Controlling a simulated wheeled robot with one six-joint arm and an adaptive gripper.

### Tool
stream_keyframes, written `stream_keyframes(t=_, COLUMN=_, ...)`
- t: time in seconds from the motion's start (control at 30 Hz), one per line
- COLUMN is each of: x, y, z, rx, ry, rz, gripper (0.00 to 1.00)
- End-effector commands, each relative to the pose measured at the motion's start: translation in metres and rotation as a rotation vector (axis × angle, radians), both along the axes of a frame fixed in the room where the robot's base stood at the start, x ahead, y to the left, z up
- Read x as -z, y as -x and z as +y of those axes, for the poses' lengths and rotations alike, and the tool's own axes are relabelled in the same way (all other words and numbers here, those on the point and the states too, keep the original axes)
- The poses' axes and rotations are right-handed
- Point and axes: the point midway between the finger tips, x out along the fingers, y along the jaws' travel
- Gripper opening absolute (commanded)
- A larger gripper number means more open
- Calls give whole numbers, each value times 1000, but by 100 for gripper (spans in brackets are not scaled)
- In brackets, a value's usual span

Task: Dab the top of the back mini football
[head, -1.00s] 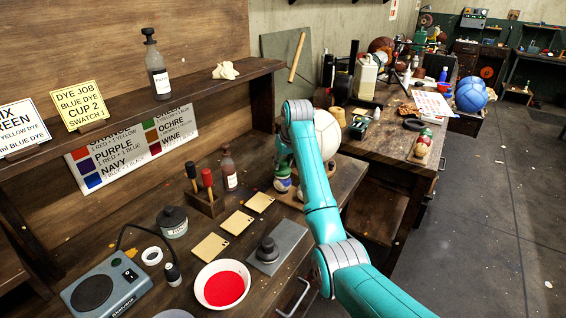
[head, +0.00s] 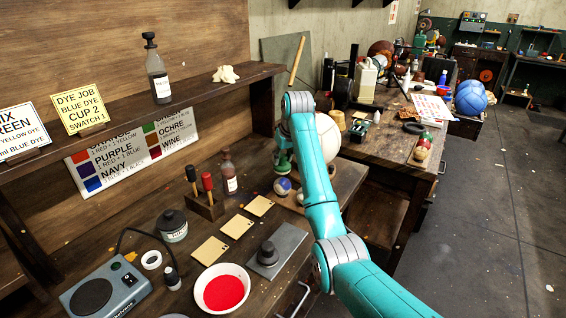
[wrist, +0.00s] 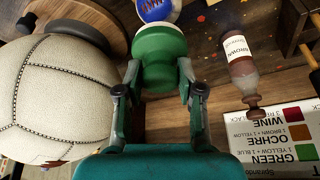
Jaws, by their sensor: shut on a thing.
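In the head view the dabber (head: 283,166) hangs just above a small blue and white mini football (head: 282,186) on the bench. In the wrist view that mini football (wrist: 157,8) shows just beyond the dabber's end, partly hidden by it. Another small ball (head: 300,196) shows beside it, mostly hidden by my arm. I cannot tell from these views which is the back one.
A large cream stitched ball (wrist: 60,98) stands close beside my gripper. A brown dye bottle (wrist: 238,62) stands on the other side. A red dye bowl (head: 222,290), leather swatches (head: 210,249) and a grey block (head: 277,255) lie nearer on the bench.

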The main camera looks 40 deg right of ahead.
Motion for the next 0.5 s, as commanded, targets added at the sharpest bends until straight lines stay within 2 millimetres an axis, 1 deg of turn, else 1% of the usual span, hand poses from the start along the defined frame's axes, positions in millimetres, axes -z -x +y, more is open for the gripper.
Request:
stream_keyframes(t=0.3, x=-23, y=0, z=0, rx=0, ry=0, rz=-1, gripper=9)
stream_keyframes(t=0.5, x=-34, y=0, z=0, rx=0, ry=0, rz=0, gripper=9)
